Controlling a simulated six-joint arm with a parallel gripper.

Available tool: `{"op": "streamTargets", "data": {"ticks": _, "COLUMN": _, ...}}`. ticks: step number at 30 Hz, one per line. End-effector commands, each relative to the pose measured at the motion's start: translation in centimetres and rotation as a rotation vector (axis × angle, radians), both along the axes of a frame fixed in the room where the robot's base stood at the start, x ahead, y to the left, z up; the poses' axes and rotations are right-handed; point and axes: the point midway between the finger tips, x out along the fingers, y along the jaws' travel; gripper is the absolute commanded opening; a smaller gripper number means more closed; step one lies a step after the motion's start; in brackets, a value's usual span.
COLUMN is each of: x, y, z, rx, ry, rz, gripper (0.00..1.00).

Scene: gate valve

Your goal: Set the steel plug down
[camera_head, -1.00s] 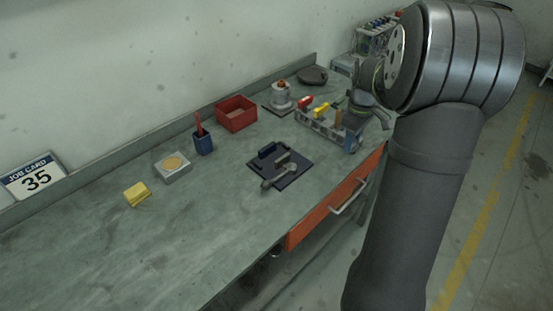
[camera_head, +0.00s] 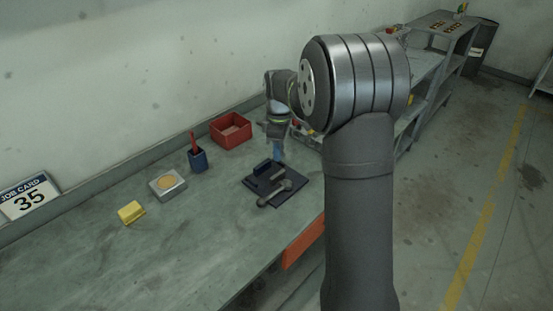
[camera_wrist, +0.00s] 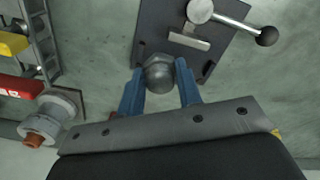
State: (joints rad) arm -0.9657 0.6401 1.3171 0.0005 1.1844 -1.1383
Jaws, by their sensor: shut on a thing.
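In the wrist view, the steel plug (camera_wrist: 159,74) is a rounded grey metal piece between the blue fingers of my gripper (camera_wrist: 160,88), which is shut on it. A dark plate (camera_wrist: 150,22) with a grey lever and dark knob (camera_wrist: 267,36) lies beyond the plug, which overlaps the plate's near edge in this view. In the head view, my gripper (camera_head: 278,152) is at the far edge of the same dark plate (camera_head: 292,199). The plug cannot be made out there, and its height above the bench cannot be told.
A red bin (camera_head: 230,131), a blue cup with a red item (camera_head: 198,160), a grey box with a tan disc (camera_head: 167,185) and a yellow block (camera_head: 131,212) stand on the bench left of the plate. A rack with coloured handles (camera_wrist: 38,40) shows in the wrist view. The front-left bench is clear.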

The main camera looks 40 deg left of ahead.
Motion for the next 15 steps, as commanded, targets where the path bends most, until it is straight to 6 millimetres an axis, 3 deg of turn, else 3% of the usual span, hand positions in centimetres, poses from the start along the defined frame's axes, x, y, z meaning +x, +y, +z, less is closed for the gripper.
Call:
{"op": "streamTargets", "data": {"ticks": 5, "x": -0.3, "y": 0.7, "z": -0.8, "rx": -0.001, "ry": 0.000, "rz": -0.002, "gripper": 0.00}}
{"op": "streamTargets", "data": {"ticks": 12, "x": -0.3, "y": 0.6, "z": -4.0, "rx": -0.002, "ry": 0.002, "rz": -0.002, "gripper": 0.00}}
{"op": "streamTargets", "data": {"ticks": 15, "x": -0.3, "y": 0.6, "z": -4.5, "rx": 0.001, "ry": 0.000, "rz": -0.002, "gripper": 0.00}}
